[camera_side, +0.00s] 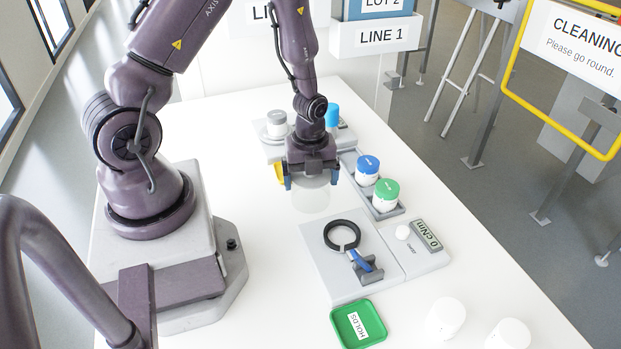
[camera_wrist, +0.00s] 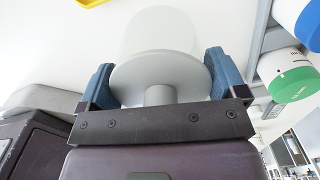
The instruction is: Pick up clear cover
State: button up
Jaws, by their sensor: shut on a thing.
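The clear cover (camera_side: 311,199) is a pale see-through cylinder below my gripper in the side view. It also shows in the wrist view (camera_wrist: 160,32), pale against the white table, with a round grey disc (camera_wrist: 150,72) at its near end. My gripper (camera_side: 310,182) is shut on the cover, one blue finger on each side of it. The blue fingers also flank it in the wrist view (camera_wrist: 160,65). The cover looks upright. I cannot tell whether its lower edge touches the table.
Jars with blue (camera_side: 368,164) and green (camera_side: 386,188) lids stand in a grey rack to the right. In front are a plate with a black ring (camera_side: 342,222), a scale (camera_side: 427,235), a green HOLDS tray (camera_side: 338,337) and white jars (camera_side: 446,318). A yellow piece (camera_side: 279,172) sits left of the gripper.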

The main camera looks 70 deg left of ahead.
jog(key=r, duration=0.6)
jog(key=a+r, duration=0.1)
jog(key=r, duration=0.2)
jog(key=shift+w+r, duration=0.15)
jog(key=shift+r, duration=0.15)
jog(key=w+a+n, duration=0.2)
jog(key=a+n, duration=0.1)
jog(key=a, duration=0.9)
jog(key=n, duration=0.2)
send_over(276, 113)
jog(key=shift+d+r, duration=0.15)
jog(key=shift+d, duration=0.1)
jog(key=shift+s+a+f, duration=0.1)
jog(key=shift+a+f, duration=0.05)
jog(key=shift+f, duration=2.75)
jog(key=shift+f, duration=0.55)
jog(key=o, duration=0.7)
jog(key=shift+c, duration=0.2)
